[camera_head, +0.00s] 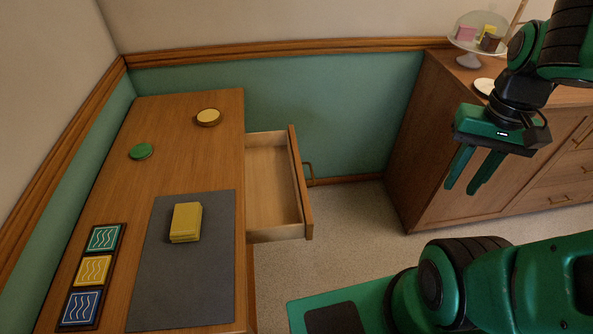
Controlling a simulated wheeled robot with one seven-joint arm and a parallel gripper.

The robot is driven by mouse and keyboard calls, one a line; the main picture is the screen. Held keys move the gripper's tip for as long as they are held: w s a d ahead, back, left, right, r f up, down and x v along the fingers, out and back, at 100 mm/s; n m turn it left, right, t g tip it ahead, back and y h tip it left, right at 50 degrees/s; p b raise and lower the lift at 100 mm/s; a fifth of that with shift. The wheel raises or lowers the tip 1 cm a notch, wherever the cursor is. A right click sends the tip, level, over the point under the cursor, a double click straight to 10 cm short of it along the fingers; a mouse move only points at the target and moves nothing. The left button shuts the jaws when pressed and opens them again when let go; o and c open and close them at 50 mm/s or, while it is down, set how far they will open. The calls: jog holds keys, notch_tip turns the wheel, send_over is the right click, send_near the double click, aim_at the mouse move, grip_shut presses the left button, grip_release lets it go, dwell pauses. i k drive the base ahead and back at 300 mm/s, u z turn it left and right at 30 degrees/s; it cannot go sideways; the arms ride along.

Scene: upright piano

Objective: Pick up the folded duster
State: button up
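The folded duster is a yellow, block-like stack (186,221) lying on a dark grey mat (185,288) on the wooden desk top. My gripper (462,188) is at the right of the view, well apart from the duster and in front of the wooden sideboard. Its two green fingers point down and are spread with a gap between them. Nothing shows between the fingers.
An open, empty-looking drawer (272,189) juts from the desk's right side. A green disc (141,151), a round yellow-topped item (208,117) and a three-tile panel (93,271) are on the desk. A sideboard (430,150) bears a domed cake stand (468,60).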

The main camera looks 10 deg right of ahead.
aim_at(187, 217)
jog(key=k, duration=1.6)
jog(key=z, duration=0.95)
jog(key=i, duration=1.95)
jog(key=u, duration=1.8)
